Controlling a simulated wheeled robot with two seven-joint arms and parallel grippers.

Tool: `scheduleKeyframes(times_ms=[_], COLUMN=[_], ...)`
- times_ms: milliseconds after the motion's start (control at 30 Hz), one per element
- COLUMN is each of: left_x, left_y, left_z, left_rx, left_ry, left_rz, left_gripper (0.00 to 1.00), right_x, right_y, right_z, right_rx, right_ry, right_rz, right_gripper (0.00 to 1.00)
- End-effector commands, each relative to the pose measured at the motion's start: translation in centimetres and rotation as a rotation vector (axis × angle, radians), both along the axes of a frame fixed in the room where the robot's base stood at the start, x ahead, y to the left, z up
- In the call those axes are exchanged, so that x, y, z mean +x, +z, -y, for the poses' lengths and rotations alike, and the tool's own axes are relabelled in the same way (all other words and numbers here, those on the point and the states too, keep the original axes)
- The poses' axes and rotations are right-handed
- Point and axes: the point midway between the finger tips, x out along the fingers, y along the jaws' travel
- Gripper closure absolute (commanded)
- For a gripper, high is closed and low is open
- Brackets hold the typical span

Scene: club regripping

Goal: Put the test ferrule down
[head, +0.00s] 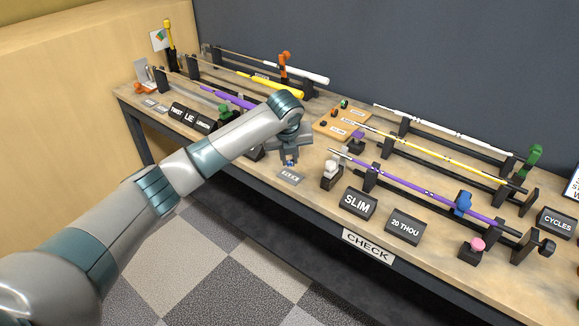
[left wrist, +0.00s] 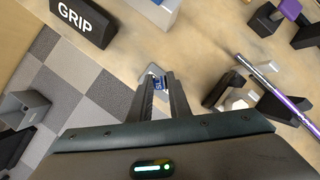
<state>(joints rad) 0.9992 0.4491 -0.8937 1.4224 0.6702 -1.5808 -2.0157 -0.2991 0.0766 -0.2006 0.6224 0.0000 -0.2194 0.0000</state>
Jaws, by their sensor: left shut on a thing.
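My left gripper (head: 290,160) hangs over the bench near its front edge, fingers pointing down. Its two fingers also show in the left wrist view (left wrist: 160,84), shut on a small blue piece, which I take to be the test ferrule (left wrist: 158,84). The ferrule is mostly hidden between the fingertips. A small grey lettered plate (head: 291,177) lies on the bench just in front of and below the fingertips. I cannot tell whether the ferrule touches the bench. My right gripper is not in view.
A black block with a pale top (head: 332,174) stands close to the right of the gripper. Signs reading SLIM (head: 357,203) and 20 THOU (head: 405,227) stand along the front. Purple (head: 430,190), yellow (head: 440,155) and white (head: 440,128) shafts rest on black stands to the right.

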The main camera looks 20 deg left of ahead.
Motion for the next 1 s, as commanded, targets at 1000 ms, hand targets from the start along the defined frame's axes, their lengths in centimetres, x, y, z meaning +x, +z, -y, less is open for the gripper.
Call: scheduleKeyframes(times_ms=[1000], left_x=[-0.1], left_y=[-4.2], left_z=[0.0], left_rx=[0.0], left_ry=[0.0], left_rz=[0.0], left_gripper=[0.79], right_x=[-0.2], right_y=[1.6], right_z=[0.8], right_rx=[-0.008], right_ry=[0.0], right_rz=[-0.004], right_gripper=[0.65])
